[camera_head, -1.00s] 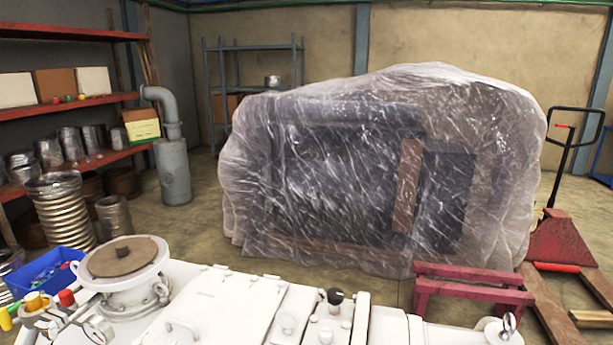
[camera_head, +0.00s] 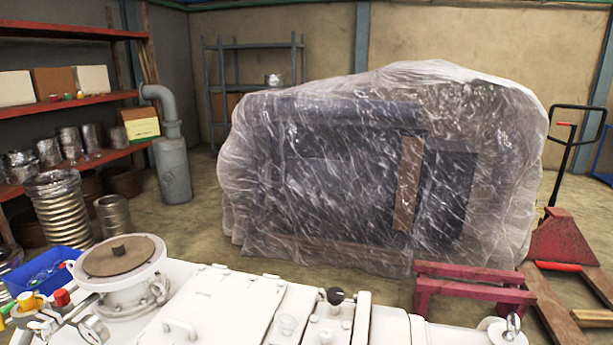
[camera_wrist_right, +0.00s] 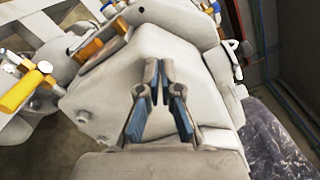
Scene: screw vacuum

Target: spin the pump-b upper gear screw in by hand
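The white pump machine (camera_head: 225,310) fills the bottom of the head view, with a round brown-topped flange (camera_head: 118,257) at its left. A small black knob (camera_head: 335,296) stands on its top right of centre. I cannot tell which fitting is the upper gear screw. In the right wrist view my right gripper (camera_wrist_right: 159,70) shows two grey fingers with blue pads, their tips close together over pale machine casing (camera_wrist_right: 105,90). No object shows between the tips, and I cannot tell if they touch. My left gripper is in neither view.
A blue bin (camera_head: 50,268) and a yellow fitting (camera_head: 30,301) sit at the machine's left. A plastic-wrapped load (camera_head: 380,170) stands behind. A red trestle (camera_head: 472,285) is at right. Yellow and orange fittings (camera_wrist_right: 22,92) lie left in the wrist view.

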